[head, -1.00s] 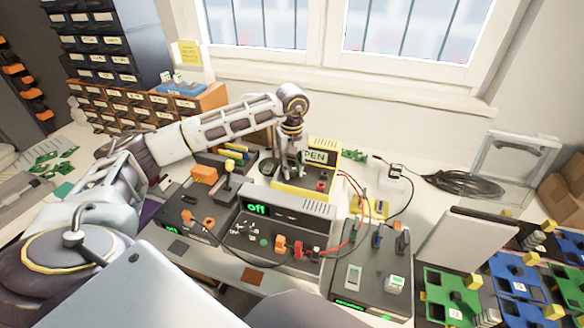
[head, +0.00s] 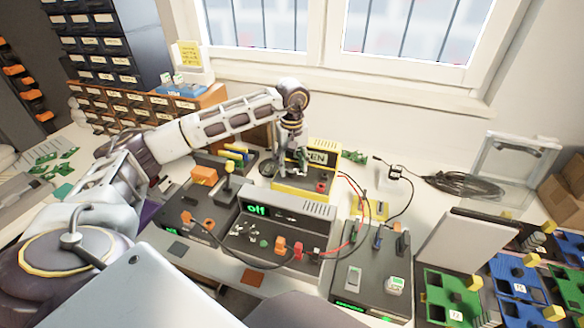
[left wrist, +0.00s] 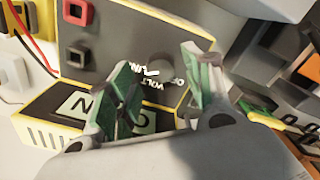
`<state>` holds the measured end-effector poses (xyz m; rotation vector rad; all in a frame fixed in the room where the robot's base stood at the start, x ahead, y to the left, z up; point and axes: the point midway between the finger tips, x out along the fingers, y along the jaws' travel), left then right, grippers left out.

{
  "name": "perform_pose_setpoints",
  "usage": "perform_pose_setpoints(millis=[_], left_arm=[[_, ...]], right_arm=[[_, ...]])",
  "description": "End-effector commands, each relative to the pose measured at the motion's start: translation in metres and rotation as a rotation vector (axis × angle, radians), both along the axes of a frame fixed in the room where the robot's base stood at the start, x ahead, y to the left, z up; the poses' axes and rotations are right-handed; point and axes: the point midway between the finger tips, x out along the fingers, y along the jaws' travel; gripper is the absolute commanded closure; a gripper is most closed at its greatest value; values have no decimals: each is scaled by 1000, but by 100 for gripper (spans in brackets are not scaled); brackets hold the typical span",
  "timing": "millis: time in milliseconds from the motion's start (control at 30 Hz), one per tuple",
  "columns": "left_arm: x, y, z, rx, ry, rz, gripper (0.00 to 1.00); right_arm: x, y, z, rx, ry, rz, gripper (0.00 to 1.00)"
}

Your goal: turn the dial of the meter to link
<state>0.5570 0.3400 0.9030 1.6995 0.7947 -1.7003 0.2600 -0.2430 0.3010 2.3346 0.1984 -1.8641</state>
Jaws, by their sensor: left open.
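The meter (head: 325,146) is a yellow and dark box at the back middle of the bench. Its display reads "EN" in the head view, with the rest hidden behind my left gripper (head: 292,170). In the left wrist view the meter's dark face (left wrist: 105,62) appears upside down, with white lettering around the dial (left wrist: 178,68), a dark round shape that is blurred. My left gripper (left wrist: 160,82) is open, its green-padded fingers on either side of the dial area. Whether they touch the dial, and where its pointer stands, I cannot tell. My right gripper is not in view.
A power supply (head: 290,206) showing "off" stands in front of the meter, and a dark box (head: 372,268) stands at its right. Red and black leads run right of the meter. Green and blue boards (head: 450,297) lie at the right.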

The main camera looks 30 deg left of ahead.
Motion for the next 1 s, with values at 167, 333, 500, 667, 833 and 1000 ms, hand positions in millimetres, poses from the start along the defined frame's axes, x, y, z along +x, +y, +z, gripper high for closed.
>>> perform_pose_setpoints(millis=[167,333,500,667,833,1000], left_arm=[[1,0,25,0,-3,0,49],[1,0,51,0,-4,0,49],[1,0,75,-1,-2,-1,49],[1,0,91,1,-2,0,49],[0,0,100,0,-1,0,49],[0,0,101,1,-1,-1,49]], right_arm=[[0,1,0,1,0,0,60],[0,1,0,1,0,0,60],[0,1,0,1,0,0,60],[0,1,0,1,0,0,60],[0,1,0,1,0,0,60],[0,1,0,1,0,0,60]])
